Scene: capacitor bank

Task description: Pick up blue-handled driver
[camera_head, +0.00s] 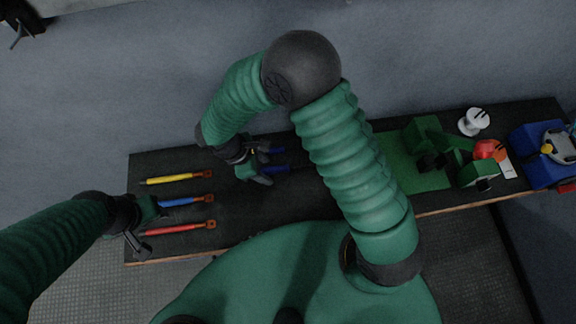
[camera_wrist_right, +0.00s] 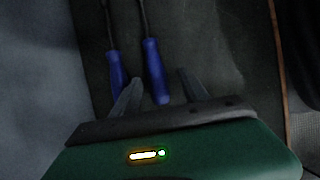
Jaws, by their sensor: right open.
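Two blue-handled drivers lie side by side on the dark table. In the right wrist view, one blue handle (camera_wrist_right: 154,75) lies between the fingers of my right gripper (camera_wrist_right: 160,77), and the other blue handle (camera_wrist_right: 116,74) lies outside the left finger. Their thin dark shafts point away from the gripper. In the head view, my right gripper (camera_head: 268,165) is open over the table at the handles, which are partly hidden by it; one handle (camera_head: 276,169) shows beside the fingers. Contact cannot be told. My left gripper (camera_head: 155,230) is open and empty near the table's left front.
Yellow (camera_head: 170,179), blue (camera_head: 180,201) and red (camera_head: 180,227) tools lie on the left of the table (camera_head: 225,230).

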